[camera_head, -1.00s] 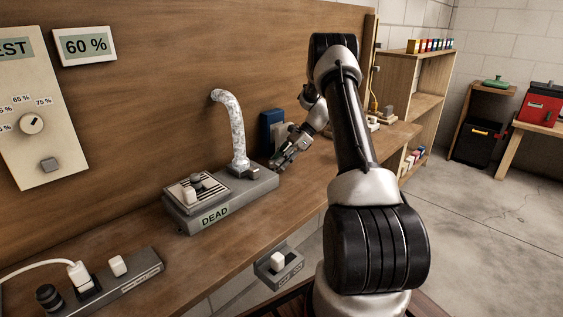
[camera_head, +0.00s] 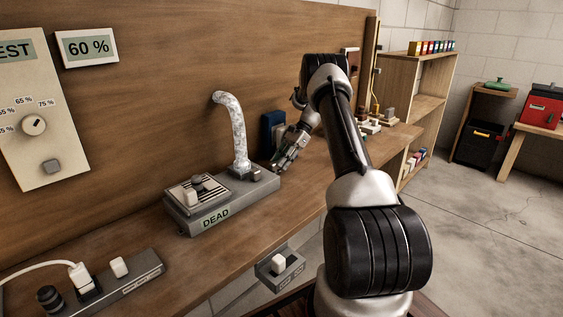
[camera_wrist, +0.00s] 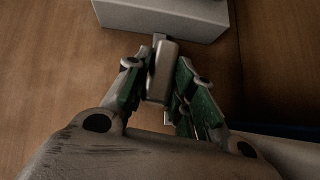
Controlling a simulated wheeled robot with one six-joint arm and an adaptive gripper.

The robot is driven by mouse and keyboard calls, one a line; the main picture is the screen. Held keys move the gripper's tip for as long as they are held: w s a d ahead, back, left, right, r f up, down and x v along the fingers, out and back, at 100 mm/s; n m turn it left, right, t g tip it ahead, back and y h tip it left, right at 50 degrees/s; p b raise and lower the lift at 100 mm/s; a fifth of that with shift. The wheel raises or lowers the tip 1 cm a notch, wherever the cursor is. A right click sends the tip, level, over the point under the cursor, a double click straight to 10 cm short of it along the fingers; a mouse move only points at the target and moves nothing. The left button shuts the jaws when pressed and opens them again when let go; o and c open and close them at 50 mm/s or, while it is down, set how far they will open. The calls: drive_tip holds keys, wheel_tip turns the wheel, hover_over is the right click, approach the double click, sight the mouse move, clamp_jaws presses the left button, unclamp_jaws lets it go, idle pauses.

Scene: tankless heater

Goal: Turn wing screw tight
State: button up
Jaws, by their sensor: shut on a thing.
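The grey heater unit (camera_head: 235,200) marked "DEAD" lies on the wooden bench, with a silvery flexible duct rising from it. My gripper (camera_head: 277,167) is at the unit's right end, low over the bench. In the wrist view my gripper (camera_wrist: 158,84) has its green-sided fingers closed on a small grey metal piece, the wing screw (camera_wrist: 163,70). The screw juts from the end face of the pale unit (camera_wrist: 165,14). In the head view the fingers hide the screw. How tightly it is seated cannot be told.
A blue block (camera_head: 270,128) stands on the bench just behind my gripper. A power strip (camera_head: 115,285) with a white plug is at the front left. A wall display (camera_head: 88,46) reads 60 %. Small items (camera_head: 378,122) lie farther right on the bench.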

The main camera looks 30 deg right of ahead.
drive_tip(key=o, duration=1)
drive_tip(key=v, duration=1.2)
